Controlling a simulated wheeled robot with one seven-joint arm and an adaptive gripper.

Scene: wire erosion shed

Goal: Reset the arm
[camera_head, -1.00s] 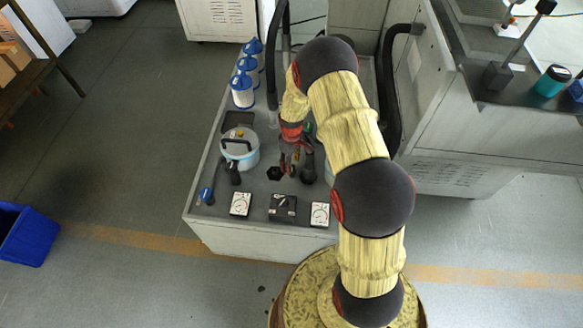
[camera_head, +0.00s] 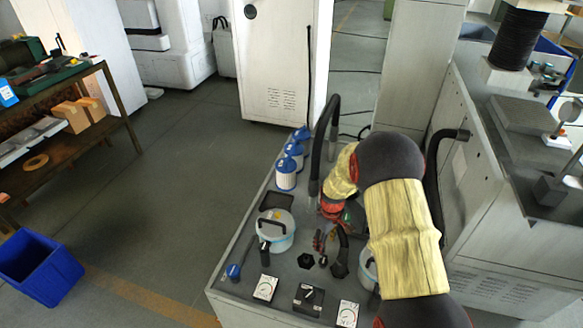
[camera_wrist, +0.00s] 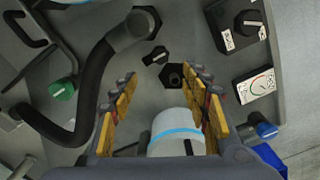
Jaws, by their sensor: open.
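My arm reaches over a grey machine top (camera_head: 215,287), and its end bends down toward the surface. My gripper (camera_head: 324,241) hangs above the middle of this top, partly hidden by the arm. In the wrist view my gripper (camera_wrist: 162,85) has its two yellow-padded fingers spread wide apart. A black hex fitting (camera_wrist: 175,76) and a black knob (camera_wrist: 155,56) show beyond the fingertips. A white cylinder with a blue band (camera_wrist: 178,125) shows low between the fingers, with no finger seen closed on it.
A handled pot (camera_head: 275,231), blue-topped filters (camera_head: 286,176), dials (camera_head: 265,288) and a black hose (camera_head: 328,140) crowd the top. A blue bin (camera_head: 40,268) and a shelf (camera_head: 105,100) stand left. A machine (camera_head: 500,215) stands right. Open floor lies left of the top.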

